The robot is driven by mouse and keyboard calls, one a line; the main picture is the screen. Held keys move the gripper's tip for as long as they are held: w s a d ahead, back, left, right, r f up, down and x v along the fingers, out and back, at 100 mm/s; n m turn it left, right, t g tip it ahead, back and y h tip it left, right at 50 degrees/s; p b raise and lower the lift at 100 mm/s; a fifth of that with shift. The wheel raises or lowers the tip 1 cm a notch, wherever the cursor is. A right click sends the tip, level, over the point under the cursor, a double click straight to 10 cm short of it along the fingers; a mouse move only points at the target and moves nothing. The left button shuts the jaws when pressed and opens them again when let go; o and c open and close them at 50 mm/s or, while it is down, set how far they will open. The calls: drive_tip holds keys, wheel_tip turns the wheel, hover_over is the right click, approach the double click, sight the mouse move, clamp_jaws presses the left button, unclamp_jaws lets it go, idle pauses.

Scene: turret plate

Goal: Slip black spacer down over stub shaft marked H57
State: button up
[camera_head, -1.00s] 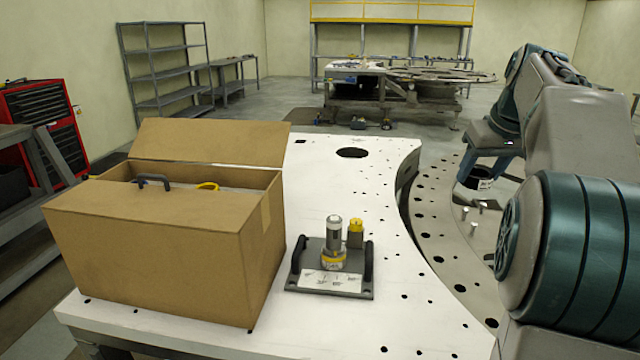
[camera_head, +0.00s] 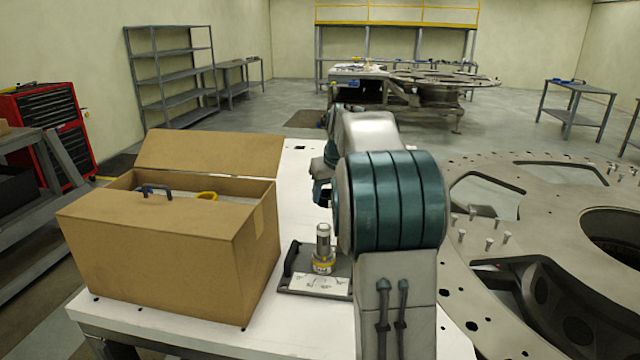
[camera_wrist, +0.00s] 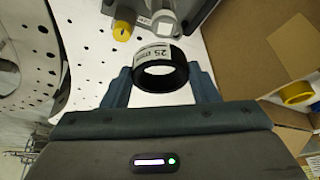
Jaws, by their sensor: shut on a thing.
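The black spacer (camera_wrist: 153,85) is a short ring with a white label reading 25. My gripper (camera_wrist: 162,80) is shut on it in the wrist view, one finger on each side, its opening visible. A silver stub shaft (camera_head: 323,240) with a yellow collar stands upright on a dark base plate (camera_head: 304,285) in the head view. The shaft also shows beyond the spacer in the wrist view (camera_wrist: 164,22), apart from it. A yellow-topped post (camera_wrist: 122,30) stands beside it; my arm hides this post in the head view. I cannot read H57 on any shaft.
An open cardboard box (camera_head: 165,255) stands left of the base plate, with a blue-grey handle and a yellow ring inside. The base plate has a black handle (camera_head: 292,258) and lies on a white table (camera_head: 215,335). A large drilled grey turret plate (camera_head: 540,185) lies to the right.

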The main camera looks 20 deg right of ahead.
sight(325, 242)
drive_tip(key=shift+w+a+f, duration=0.45)
drive_tip(key=shift+w+f, duration=0.2)
drive_tip(key=shift+f+b, duration=5.45)
drive_tip(key=shift+f, duration=1.7)
drive_tip(key=o, duration=1.1)
drive_tip(key=v, duration=1.4)
drive_tip(key=shift+s+d+f, duration=0.1)
